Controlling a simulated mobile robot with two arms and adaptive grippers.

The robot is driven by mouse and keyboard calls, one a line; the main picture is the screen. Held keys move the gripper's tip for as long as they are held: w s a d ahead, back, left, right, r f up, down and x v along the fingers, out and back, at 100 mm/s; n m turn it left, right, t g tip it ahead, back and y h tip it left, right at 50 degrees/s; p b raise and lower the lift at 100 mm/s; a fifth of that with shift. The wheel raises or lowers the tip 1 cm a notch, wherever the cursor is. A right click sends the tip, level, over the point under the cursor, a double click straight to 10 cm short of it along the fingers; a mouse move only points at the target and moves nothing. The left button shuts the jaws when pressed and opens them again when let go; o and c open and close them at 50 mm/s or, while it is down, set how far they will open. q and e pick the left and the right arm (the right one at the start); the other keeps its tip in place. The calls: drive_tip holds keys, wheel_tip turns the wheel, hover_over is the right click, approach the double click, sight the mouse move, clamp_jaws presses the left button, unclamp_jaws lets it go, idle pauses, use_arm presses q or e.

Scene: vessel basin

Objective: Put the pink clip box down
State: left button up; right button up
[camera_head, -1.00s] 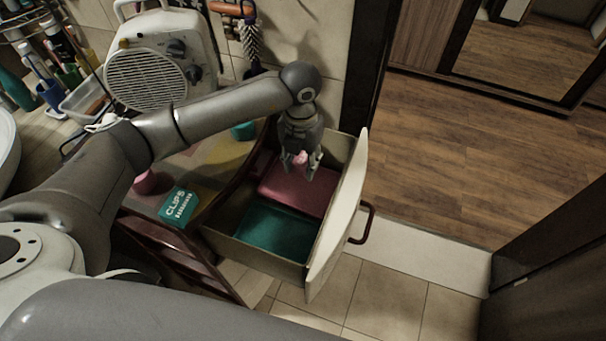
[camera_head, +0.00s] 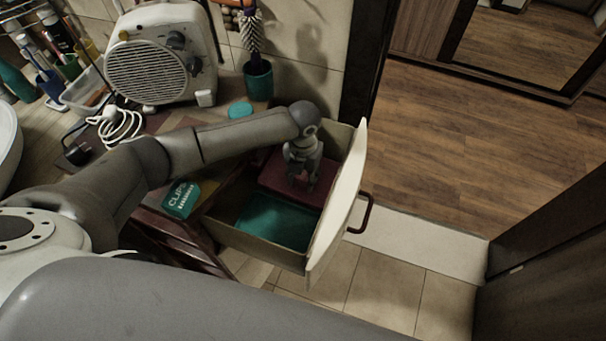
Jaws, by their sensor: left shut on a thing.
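My left gripper (camera_head: 304,184) reaches down into the open drawer (camera_head: 262,246), over its dark pink section (camera_head: 275,176). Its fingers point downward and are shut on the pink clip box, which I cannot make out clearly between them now. I cannot tell whether the box touches the drawer bottom. The drawer's nearer section is teal (camera_head: 268,222). A teal clips box (camera_head: 181,199) sits on the tabletop beside the drawer. My right gripper is not in view.
The drawer's cream front (camera_head: 340,200) with a dark handle (camera_head: 366,214) rises right of my gripper. A heater (camera_head: 160,55), a coiled white cable (camera_head: 120,122), a brush in a teal cup (camera_head: 257,80) and a round teal thing (camera_head: 240,109) are on the counter. The teal section looks empty.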

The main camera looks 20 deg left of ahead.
sight(303, 176)
use_arm(q)
drive_tip(key=shift+f, duration=0.15)
drive_tip(key=o, duration=0.9)
drive_tip(key=shift+c, duration=0.2)
drive_tip(key=shift+o, duration=0.7)
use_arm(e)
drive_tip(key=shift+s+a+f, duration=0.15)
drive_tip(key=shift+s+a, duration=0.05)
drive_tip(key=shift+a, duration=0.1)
use_arm(q)
drive_tip(key=shift+r, duration=0.2)
wheel_tip(303, 176, up, 12)
drive_tip(key=b, duration=0.2)
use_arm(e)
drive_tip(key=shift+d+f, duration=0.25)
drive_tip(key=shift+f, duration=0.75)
